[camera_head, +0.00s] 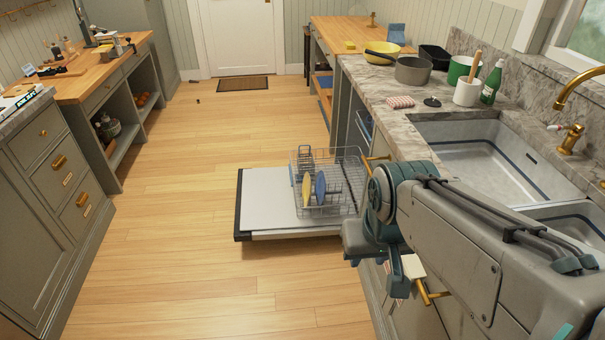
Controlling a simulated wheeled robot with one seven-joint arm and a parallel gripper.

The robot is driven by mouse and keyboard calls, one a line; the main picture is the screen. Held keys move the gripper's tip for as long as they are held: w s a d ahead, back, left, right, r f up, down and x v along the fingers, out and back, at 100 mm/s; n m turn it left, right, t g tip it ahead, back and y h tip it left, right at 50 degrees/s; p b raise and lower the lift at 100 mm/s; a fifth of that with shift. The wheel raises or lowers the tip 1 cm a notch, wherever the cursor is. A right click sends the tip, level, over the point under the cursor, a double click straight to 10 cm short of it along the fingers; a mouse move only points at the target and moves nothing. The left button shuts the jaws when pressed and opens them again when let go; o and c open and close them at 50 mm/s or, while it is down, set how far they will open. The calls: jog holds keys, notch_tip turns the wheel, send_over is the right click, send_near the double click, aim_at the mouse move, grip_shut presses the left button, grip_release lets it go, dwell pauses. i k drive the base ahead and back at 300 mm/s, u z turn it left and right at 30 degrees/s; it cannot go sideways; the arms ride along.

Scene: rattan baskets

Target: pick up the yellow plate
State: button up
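The yellow plate (306,188) stands on edge in a wire dish rack (336,207) on the lowered dishwasher door (265,214). A blue plate (320,187) stands beside it, just to its right. My gripper (402,278) hangs at the end of my arm, right of and nearer than the rack, in front of the cabinet fronts. It is clear of the plates. Its finger opening is hard to make out from this angle.
The marble counter with a sink (484,160) runs along the right. A yellow bowl (382,52), a grey pot (412,70) and a green bottle (491,84) stand on it. Drawers (62,170) line the left. The wooden floor (185,220) between is clear.

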aim_at(306, 190)
jog(key=u, duration=0.05)
jog(key=i, duration=1.5)
jog(key=u, duration=0.35)
jog(key=i, duration=0.95)
jog(key=u, duration=0.1)
